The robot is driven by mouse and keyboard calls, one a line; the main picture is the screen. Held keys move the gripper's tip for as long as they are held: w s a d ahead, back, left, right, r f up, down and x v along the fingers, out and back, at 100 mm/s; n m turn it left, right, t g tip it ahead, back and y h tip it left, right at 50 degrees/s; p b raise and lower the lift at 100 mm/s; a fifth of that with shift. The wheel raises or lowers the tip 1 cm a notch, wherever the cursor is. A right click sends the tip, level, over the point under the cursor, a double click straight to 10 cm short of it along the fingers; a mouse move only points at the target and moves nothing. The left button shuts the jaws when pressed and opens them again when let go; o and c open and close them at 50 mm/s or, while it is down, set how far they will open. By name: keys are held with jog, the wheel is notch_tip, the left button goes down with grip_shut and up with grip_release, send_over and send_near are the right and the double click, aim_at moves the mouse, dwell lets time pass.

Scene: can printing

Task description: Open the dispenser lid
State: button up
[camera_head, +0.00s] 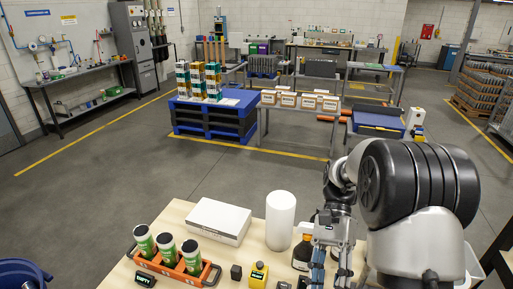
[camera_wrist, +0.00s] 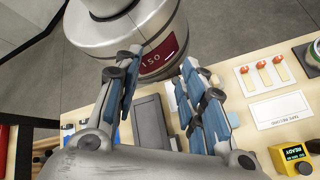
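In the wrist view, a round silver metal dispenser (camera_wrist: 162,28) with a dark red band lettered "ISO" stands just beyond my fingertips. Its silver top (camera_wrist: 103,8) shows at the upper edge and is partly cut off, so I cannot tell the lid's exact position. My gripper (camera_wrist: 162,62) is open, its two blue-padded fingers apart on either side of the red band, with nothing between them. I cannot tell whether a finger touches the dispenser. In the head view my gripper (camera_head: 331,265) is at the bottom, right of centre, and I cannot clearly make out the dispenser there.
On the wooden table stand a white cylinder (camera_head: 280,220), a white box (camera_head: 219,220) and an orange carrier (camera_head: 174,263) with three green-and-white cans. A yellow device (camera_wrist: 293,156) reading "READY" and a tape record card (camera_wrist: 279,109) lie right of my gripper.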

jog(key=s+a+n+t+h+b, duration=0.1)
jog(key=s+n+t+h+b, duration=0.2)
jog(key=s+n+t+b, duration=0.6)
jog(key=s+n+t, duration=0.1)
jog(key=t, duration=0.5)
jog(key=shift+s+a+f, duration=0.2)
jog(key=shift+s+f, duration=0.05)
jog(key=shift+s, duration=0.05)
